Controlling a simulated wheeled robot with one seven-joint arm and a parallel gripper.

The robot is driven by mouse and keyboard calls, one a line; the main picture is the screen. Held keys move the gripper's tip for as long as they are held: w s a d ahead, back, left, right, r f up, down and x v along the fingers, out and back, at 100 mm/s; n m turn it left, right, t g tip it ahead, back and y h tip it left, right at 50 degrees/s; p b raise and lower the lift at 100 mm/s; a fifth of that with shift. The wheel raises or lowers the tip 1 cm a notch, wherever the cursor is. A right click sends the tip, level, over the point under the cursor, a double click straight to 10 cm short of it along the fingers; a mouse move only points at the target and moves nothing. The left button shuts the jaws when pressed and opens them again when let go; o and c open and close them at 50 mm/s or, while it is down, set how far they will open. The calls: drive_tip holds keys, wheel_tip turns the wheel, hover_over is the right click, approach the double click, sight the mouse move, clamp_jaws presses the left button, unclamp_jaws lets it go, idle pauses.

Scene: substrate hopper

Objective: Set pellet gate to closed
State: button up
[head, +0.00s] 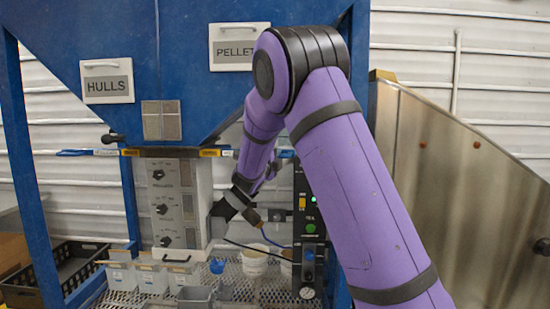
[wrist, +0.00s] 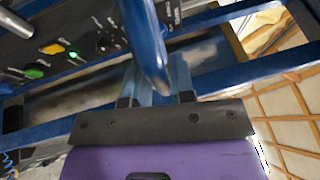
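The PELLET label (head: 234,48) is on the blue hopper, its right end hidden by my arm. Below the hopper runs a bar with yellow tags and blue handle ends; the right blue end (head: 285,154) shows partly behind my arm. In the wrist view a blue round-ended bar (wrist: 146,45) comes down from the top toward my gripper (wrist: 157,88). Its fingers stand apart on either side of the bar's end, and I cannot tell whether they touch it. The gate's position is not clear.
A black control panel (head: 309,215) with a green light stands right of my wrist; a grey knob box (head: 180,205) stands left. Small bins and cups sit on a mesh shelf (head: 240,290) below. A steel panel (head: 450,190) is at right.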

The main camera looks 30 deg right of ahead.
clamp_jaws()
drive_tip(key=w+a, duration=0.4)
drive_tip(key=a, duration=0.2)
drive_tip(key=shift+a, duration=0.15)
drive_tip(key=shift+o, duration=2.2)
unclamp_jaws()
drive_tip(key=shift+w+a, duration=0.15)
drive_tip(key=v, duration=1)
drive_tip(key=shift+s+a, duration=0.2)
drive_tip(key=shift+s, duration=0.1)
drive_tip(key=shift+f, duration=0.1)
